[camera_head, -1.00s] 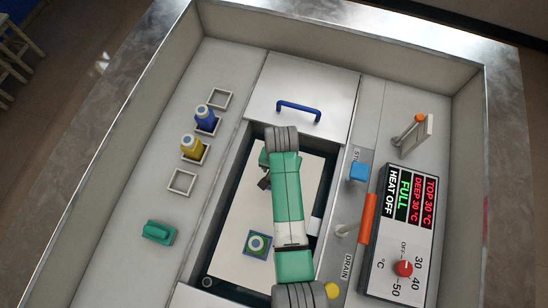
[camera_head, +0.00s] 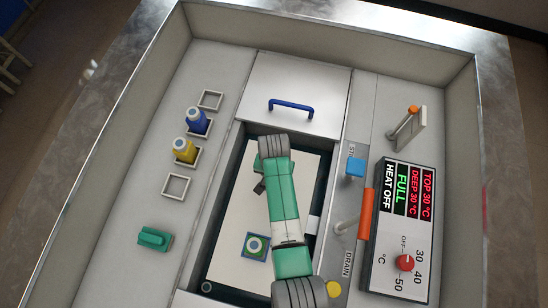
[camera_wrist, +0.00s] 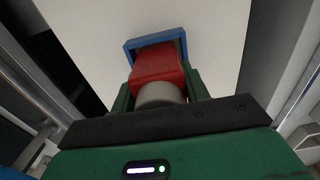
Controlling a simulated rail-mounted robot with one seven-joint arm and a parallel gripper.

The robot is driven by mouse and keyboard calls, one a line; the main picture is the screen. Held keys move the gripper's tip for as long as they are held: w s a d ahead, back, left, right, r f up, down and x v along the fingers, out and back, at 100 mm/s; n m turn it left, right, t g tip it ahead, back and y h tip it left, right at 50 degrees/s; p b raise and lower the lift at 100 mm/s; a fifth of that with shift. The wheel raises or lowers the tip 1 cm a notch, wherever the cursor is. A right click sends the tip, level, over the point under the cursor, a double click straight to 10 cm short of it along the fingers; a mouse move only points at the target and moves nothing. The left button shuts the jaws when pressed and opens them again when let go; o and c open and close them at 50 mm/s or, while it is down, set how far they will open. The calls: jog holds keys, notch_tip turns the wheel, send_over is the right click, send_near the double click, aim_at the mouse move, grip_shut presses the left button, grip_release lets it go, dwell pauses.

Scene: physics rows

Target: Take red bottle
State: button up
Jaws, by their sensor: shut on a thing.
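The red bottle (camera_wrist: 158,68) shows in the wrist view with a pale grey cap (camera_wrist: 160,95) towards me. My gripper (camera_wrist: 160,84) is shut on it, with one dark green finger on each side. A blue square frame (camera_wrist: 133,48) surrounds the bottle's far end; I cannot tell whether they touch. In the head view my gripper (camera_head: 260,187) is mostly under my own arm, over the white panel in the basin, and the red bottle is hidden there.
A blue bottle (camera_head: 196,122) and a yellow bottle (camera_head: 184,148) stand in square holders on the left ledge. Empty square frames (camera_head: 176,187) lie near them. An orange-handled lever (camera_head: 365,214) stands at right.

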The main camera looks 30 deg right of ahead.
notch_tip(320, 180, up, 10)
jog(key=shift+p, duration=1.15)
